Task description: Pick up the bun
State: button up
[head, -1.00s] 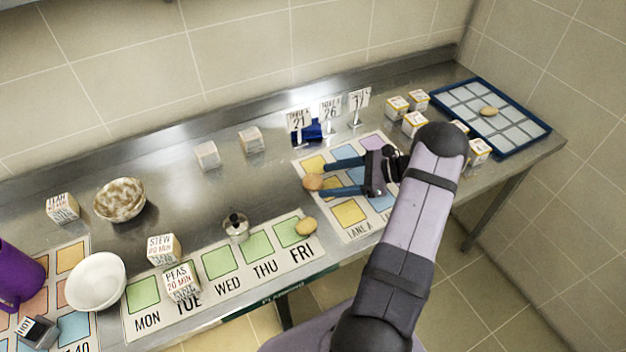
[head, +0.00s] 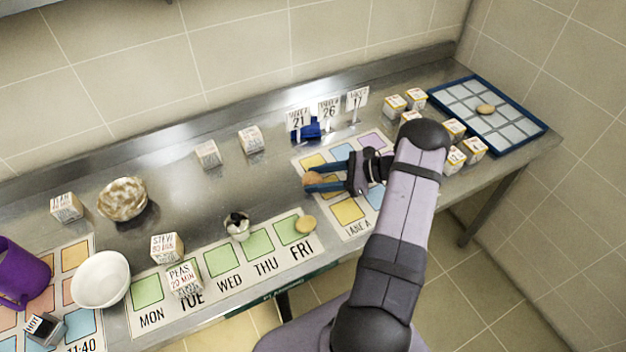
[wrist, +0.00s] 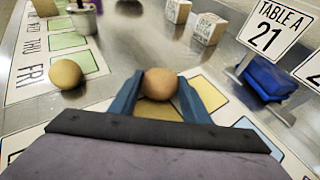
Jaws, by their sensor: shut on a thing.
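A round brown bun (head: 312,180) is between the blue fingertips of my gripper (head: 318,177), above the left edge of the coloured-square mat marked LANE A (head: 352,228). In the wrist view the bun (wrist: 160,83) sits between the two blue fingers (wrist: 160,95), which press on its sides. A second, paler bun (head: 306,224) lies on the FRI end of the weekday mat (head: 232,292); it also shows at left in the wrist view (wrist: 65,74). A third bun (head: 486,109) lies on the blue-rimmed tray (head: 530,142) at the far right.
A TABLE A 21 sign (wrist: 268,27) and a dark blue object (head: 308,130) stand just behind the mat. Several small labelled boxes (head: 394,104) stand near the tray. A metal pot (head: 237,226) and bowls (head: 101,279) are left.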

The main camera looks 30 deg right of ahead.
aim_at(317, 178)
jog(key=shift+r, duration=0.2)
jog(key=shift+r+b, duration=1.35)
jog(key=shift+r, duration=3.5)
jog(key=shift+a, duration=0.1)
